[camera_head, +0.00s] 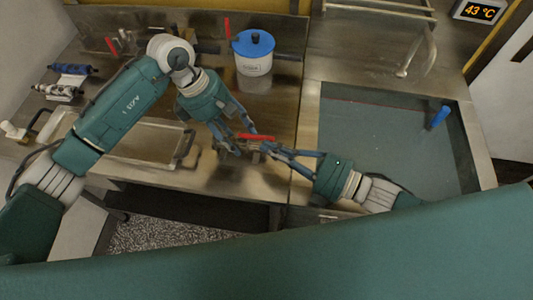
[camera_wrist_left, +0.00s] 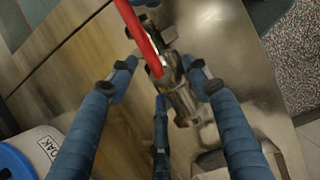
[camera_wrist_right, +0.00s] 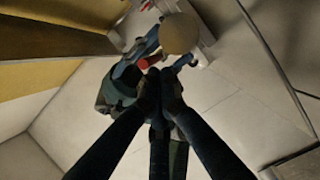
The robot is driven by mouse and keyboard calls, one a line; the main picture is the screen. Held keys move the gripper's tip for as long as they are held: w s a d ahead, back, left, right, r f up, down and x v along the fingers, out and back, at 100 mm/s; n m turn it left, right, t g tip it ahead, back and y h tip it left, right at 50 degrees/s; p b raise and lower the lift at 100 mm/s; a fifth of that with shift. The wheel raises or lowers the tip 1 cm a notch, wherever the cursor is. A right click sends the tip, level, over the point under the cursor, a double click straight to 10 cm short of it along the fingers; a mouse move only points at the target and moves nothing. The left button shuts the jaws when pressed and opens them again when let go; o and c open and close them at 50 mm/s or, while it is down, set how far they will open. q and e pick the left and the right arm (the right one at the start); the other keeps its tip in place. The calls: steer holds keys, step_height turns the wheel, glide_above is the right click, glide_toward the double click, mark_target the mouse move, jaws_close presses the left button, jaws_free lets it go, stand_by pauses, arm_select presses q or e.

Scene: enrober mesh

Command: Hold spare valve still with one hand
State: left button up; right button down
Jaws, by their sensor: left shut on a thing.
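The spare valve has a metal body and a red lever (camera_head: 257,137). It is near the front edge of the steel counter in the head view. In the left wrist view its metal body (camera_wrist_left: 180,98) lies between the fingers of my left gripper (camera_wrist_left: 160,82), which is shut on it. The red lever (camera_wrist_left: 138,35) points up and left there. My right gripper (camera_wrist_right: 161,84) has its fingertips drawn together close to the valve. In the right wrist view a bit of red (camera_wrist_right: 148,62) shows just beyond these tips; whether they touch it is unclear.
A white pot with a blue lid (camera_head: 253,62) stands behind the grippers. A sunken basin (camera_head: 385,145) with a blue-handled thing (camera_head: 440,117) is at right. A display (camera_head: 478,10) reads 43 °C.

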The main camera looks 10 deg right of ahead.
steer(key=s, duration=0.4)
steer(key=shift+s+a+r, duration=0.15)
steer(key=shift+a+r, duration=0.1)
steer(key=shift+a, duration=0.15)
steer(key=v, duration=0.9)
steer(key=shift+w+d+r, duration=0.15)
steer(key=shift+w+d, duration=0.05)
steer(key=shift+d, duration=0.1)
arm_select(q)
steer(key=o, duration=1.7)
